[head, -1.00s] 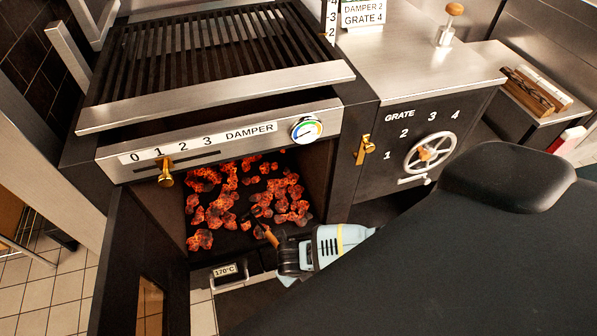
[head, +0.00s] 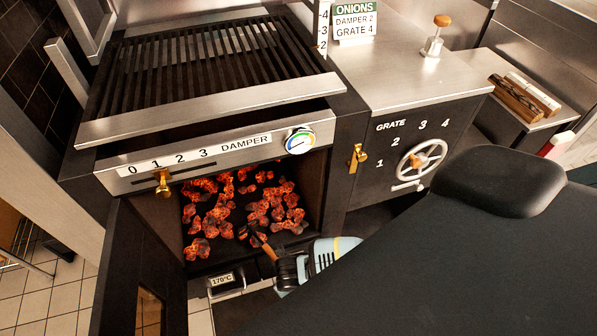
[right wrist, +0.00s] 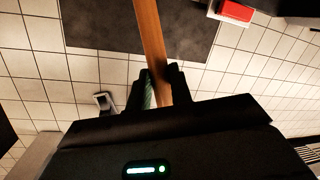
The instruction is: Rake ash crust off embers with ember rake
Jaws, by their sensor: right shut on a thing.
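Glowing orange embers (head: 225,210) with dark patches lie in the open firebox under the grill; I cannot make out a separate grey ash crust. The ember rake (head: 264,246) reaches into the front of the firebox, its dark head low among the front embers and hard to make out. My right gripper (head: 277,262) is shut on its wooden handle at the firebox mouth. In the right wrist view the handle (right wrist: 150,35) runs up from between the fingers of my right gripper (right wrist: 160,82). My left gripper is not in view.
The firebox door (head: 145,255) stands open at the left. The grate wheel (head: 420,160) is to the right. A 170°C display (head: 222,280) sits below the embers.

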